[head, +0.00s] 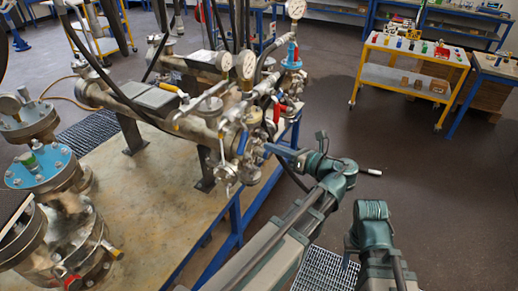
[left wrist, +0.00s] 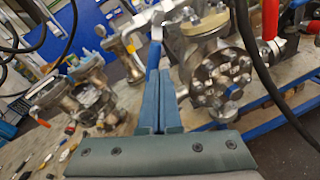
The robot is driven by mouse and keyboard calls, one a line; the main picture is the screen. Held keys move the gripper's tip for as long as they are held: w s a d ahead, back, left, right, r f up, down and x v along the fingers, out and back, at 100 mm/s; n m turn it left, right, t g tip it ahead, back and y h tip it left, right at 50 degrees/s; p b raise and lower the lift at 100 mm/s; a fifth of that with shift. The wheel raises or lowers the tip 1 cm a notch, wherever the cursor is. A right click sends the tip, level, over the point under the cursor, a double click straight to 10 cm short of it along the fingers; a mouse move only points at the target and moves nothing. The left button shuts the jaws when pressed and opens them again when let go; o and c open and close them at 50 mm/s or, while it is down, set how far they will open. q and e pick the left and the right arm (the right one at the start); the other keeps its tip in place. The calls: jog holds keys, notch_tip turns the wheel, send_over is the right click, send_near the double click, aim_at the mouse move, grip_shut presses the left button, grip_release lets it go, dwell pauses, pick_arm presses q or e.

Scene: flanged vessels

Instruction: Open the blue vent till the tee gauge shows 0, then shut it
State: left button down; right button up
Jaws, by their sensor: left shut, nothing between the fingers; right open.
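My left gripper (head: 272,150) is shut and empty at the near end of the pipe assembly. The left wrist view shows its fingers (left wrist: 160,85) pressed together. A blue lever handle (head: 243,141), likely the vent's, stands just left of the fingertips. In the left wrist view, the blue handle (left wrist: 154,53) is just beyond the tips; I cannot tell whether they touch. Round white gauges (head: 248,66) stand on the pipework, another gauge (head: 296,9) above a blue flange. I cannot tell which is the tee gauge, and the needles are too small to read. My right gripper's fingers do not show.
A red handle (head: 277,112) and other valves crowd the pipework around the left gripper. Flanged vessels with a blue flange (head: 38,168) stand on the bench top (head: 150,215) at left. A yellow trolley (head: 410,75) stands at the back right. The floor between is clear.

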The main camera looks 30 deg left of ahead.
aim_at(243, 136)
pick_arm(q)
jog(key=w+f+n+b, duration=0.3)
jog(key=f+n+b, duration=0.2)
jog(key=n, duration=1)
jog(key=shift+w+d+g, duration=0.2)
jog(key=shift+w+g, duration=0.05)
jog(key=shift+g, duration=0.05)
jog(key=shift+a+f, duration=0.1)
jog(key=w+a, duration=0.1)
jog(key=a, duration=0.9)
jog(key=s, duration=0.1)
jog(key=s+r+p, duration=0.1)
jog(key=s+d, duration=0.1)
jog(key=shift+r+p, duration=0.25)
jog(key=shift+p, duration=0.05)
